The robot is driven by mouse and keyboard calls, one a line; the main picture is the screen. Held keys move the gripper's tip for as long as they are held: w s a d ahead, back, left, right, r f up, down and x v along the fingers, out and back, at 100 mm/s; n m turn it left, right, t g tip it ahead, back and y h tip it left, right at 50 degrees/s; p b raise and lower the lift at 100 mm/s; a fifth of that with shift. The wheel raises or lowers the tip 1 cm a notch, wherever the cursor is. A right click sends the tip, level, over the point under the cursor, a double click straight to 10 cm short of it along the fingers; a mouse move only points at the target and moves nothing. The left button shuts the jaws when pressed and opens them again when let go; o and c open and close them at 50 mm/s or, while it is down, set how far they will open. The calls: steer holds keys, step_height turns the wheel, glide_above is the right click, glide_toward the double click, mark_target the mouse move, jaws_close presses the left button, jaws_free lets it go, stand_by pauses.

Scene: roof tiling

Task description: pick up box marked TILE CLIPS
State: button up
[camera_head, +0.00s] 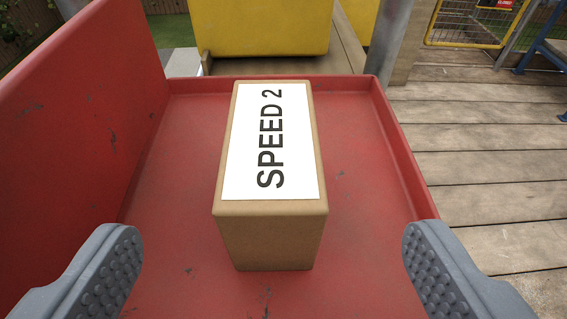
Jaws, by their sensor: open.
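A brown cardboard box (270,232) stands in the middle of a red tray (365,190). Its white top label reads "SPEED 2", not "TILE CLIPS". No box marked TILE CLIPS shows in this view. My gripper (265,270) is open and empty, with one grey studded finger at the lower left and the other at the lower right. The fingers are apart from the box, which lies between and ahead of them.
The tray has a tall red wall (85,130) on the left and low rims at the back and right. Yellow containers (262,28) stand behind it. Wooden decking (480,150) lies to the right, with a yellow mesh gate (475,22) beyond. The tray floor beside the box is clear.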

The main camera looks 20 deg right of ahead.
mark_target(270, 175)
steer(key=x, duration=0.6)
steer(key=shift+w+d+f, duration=0.1)
steer(key=shift+w, duration=0.1)
steer(key=w+f, duration=0.1)
steer(key=w+f+b, duration=0.1)
steer(key=shift+w+d+f+b, duration=0.2)
steer(key=shift+w+d+b, duration=0.05)
steer(key=shift+w+b, duration=0.1)
steer(key=shift+x, duration=0.85)
steer(key=c, duration=1.5)
steer(key=shift+c, duration=0.2)
steer(key=shift+r, duration=0.2)
